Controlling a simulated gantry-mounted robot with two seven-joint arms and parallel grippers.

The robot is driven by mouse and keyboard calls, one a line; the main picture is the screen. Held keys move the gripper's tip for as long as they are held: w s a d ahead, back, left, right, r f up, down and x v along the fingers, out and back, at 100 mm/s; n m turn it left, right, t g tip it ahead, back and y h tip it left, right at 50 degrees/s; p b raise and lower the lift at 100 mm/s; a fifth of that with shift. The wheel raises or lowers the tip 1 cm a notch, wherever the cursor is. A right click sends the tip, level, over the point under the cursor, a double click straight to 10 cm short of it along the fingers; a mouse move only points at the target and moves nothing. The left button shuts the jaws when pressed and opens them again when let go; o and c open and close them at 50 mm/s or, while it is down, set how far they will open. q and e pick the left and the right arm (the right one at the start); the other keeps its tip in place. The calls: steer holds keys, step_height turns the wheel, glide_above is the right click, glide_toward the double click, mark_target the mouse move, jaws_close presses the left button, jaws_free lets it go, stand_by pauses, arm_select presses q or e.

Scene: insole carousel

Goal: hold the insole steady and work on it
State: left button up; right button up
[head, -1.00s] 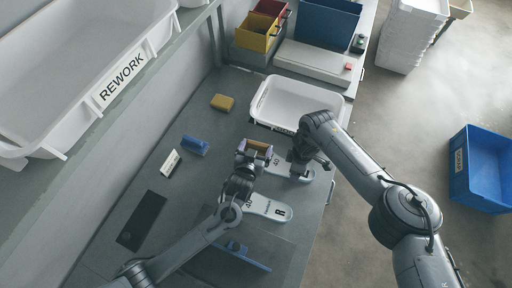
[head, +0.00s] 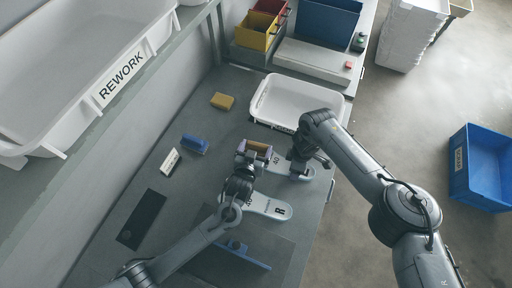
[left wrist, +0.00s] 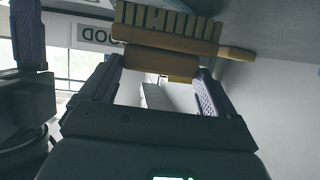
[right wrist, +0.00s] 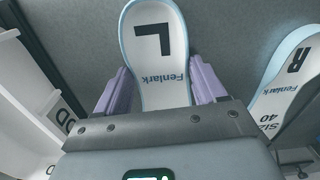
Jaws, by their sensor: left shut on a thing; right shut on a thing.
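The left insole, marked L (right wrist: 155,50), lies on the bench; in the head view its visible heel part (head: 275,162) is marked 40. My right gripper (head: 305,165) is shut on this insole, with one finger at each side in the right wrist view (right wrist: 160,85). My left gripper (head: 248,160) is shut on a wooden brush (head: 259,147), which shows tan bristles in the left wrist view (left wrist: 165,20). The brush is beside or over the insole's end; contact cannot be told. The insole marked R (head: 270,207) lies nearer, and its edge shows in the right wrist view (right wrist: 290,90).
A white tray (head: 340,112) stands just behind the insoles. A REWORK bin (head: 70,110) overhangs the upper left.

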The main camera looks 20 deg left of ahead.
arm_select(q)
steer(key=shift+s, duration=1.25)
steer(key=shift+w, duration=1.4)
steer(key=shift+s, duration=1.45)
step_height(320, 180, up, 7)
